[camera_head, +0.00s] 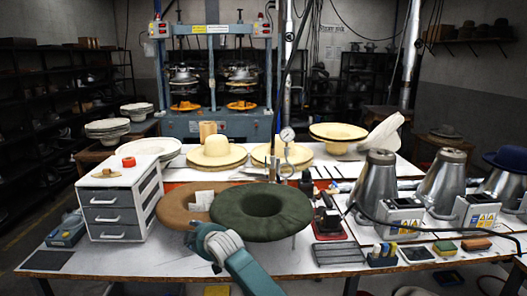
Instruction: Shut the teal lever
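A small teal-grey device (67,231) stands at the table's left end, beside the white drawer unit. A raised teal part on its top may be the lever; it is too small to tell its angle. One of my arms, teal and grey, comes in from the bottom, just right of the middle, so I take it as my right. Its gripper (203,240) is over the front of the table, below the hats and well to the right of the device. Its fingertips are too small to tell whether they are open. My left gripper is not in view.
The white drawer unit (118,207) stands between the device and my gripper. A brown hat (176,209) and a dark green hat (262,212) lie just beyond the gripper. Metal cones (378,182) and tools crowd the right side. The table's front left is mostly bare.

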